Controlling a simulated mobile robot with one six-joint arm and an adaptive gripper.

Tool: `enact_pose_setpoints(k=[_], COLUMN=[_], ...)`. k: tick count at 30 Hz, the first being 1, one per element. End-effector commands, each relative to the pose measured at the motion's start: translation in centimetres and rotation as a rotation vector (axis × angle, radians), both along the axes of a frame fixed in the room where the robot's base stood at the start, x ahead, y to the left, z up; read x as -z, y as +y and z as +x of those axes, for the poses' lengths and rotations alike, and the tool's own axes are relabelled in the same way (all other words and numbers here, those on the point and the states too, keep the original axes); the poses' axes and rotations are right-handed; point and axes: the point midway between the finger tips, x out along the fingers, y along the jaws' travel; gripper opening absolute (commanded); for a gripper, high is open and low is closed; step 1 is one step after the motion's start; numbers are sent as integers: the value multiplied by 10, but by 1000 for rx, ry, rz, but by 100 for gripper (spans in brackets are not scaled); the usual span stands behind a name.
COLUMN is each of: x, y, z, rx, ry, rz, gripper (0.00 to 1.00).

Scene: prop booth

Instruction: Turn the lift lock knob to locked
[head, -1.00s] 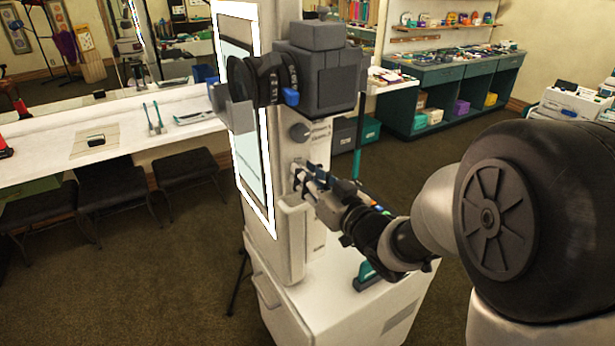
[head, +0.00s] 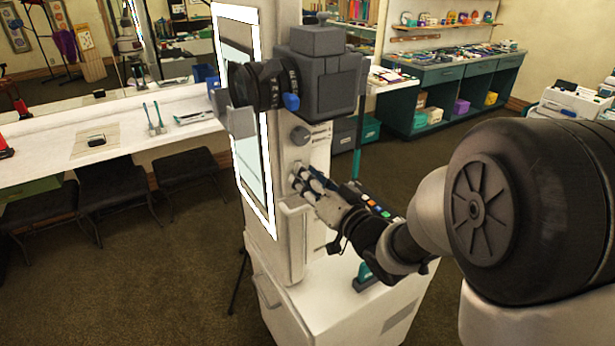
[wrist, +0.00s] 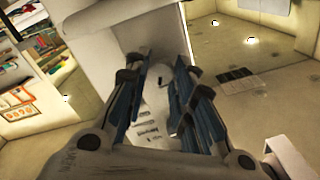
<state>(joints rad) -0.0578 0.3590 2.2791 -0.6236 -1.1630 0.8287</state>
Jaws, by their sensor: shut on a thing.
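I cannot read the print or tell the knob's setting.
A dark camera-like unit (head: 318,80) is mounted above, beside a bright-framed panel (head: 262,170). A white counter (head: 125,130) with stools is at left.

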Motion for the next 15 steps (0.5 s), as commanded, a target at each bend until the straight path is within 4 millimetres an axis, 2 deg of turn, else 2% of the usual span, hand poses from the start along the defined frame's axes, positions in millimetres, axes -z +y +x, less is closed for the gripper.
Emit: enact_pose_setpoints(k=[15], x=[0], y=[0], z=[0], rx=[0], ry=[278], rz=[408], gripper=[0])
